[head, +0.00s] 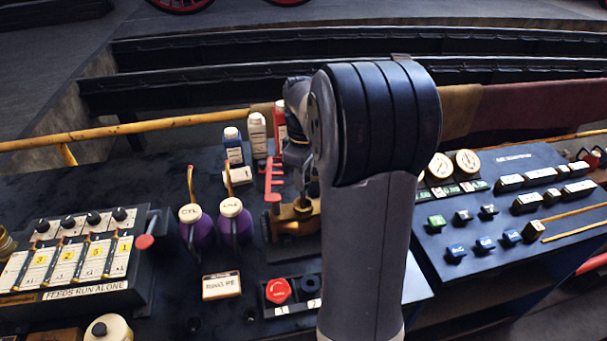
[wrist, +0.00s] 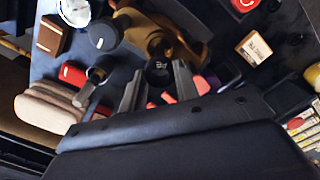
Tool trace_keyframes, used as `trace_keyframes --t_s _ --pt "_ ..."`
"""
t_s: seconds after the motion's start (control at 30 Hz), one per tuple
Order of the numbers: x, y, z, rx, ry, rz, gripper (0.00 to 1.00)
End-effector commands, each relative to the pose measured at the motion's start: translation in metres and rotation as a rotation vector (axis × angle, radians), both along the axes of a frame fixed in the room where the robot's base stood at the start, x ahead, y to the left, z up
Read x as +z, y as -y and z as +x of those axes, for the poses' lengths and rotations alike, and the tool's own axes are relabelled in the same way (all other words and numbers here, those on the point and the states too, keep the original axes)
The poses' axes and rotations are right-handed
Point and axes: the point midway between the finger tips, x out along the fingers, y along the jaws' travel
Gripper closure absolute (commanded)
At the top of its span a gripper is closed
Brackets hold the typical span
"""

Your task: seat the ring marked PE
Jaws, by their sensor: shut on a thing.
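My gripper (wrist: 158,76) shows in the wrist view with its two grey fingers on either side of a small round black piece with pale lettering. I take this piece to be the ring marked PE (wrist: 160,72); the letters are small and hard to read. The fingers are shut on it. It lies against or just in front of a brass-coloured body (wrist: 150,33); I cannot tell whether they touch. In the head view the brass body (head: 292,220) stands on a dark base, and my arm hides the fingertips and the ring. A card (head: 221,285) appears to read "RINGS PE"; it also shows in the wrist view (wrist: 254,48).
A red button box (head: 278,291) sits in front. Control panels (head: 520,195) lie right and left.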

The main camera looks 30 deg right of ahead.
Motion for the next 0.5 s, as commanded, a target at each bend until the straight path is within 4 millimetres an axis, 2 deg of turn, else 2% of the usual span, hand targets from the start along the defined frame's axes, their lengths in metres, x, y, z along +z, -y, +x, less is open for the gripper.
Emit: trace_keyframes --t_s 0.5 --pt "-0.012 0.000 0.000 0.000 -0.001 0.000 0.92"
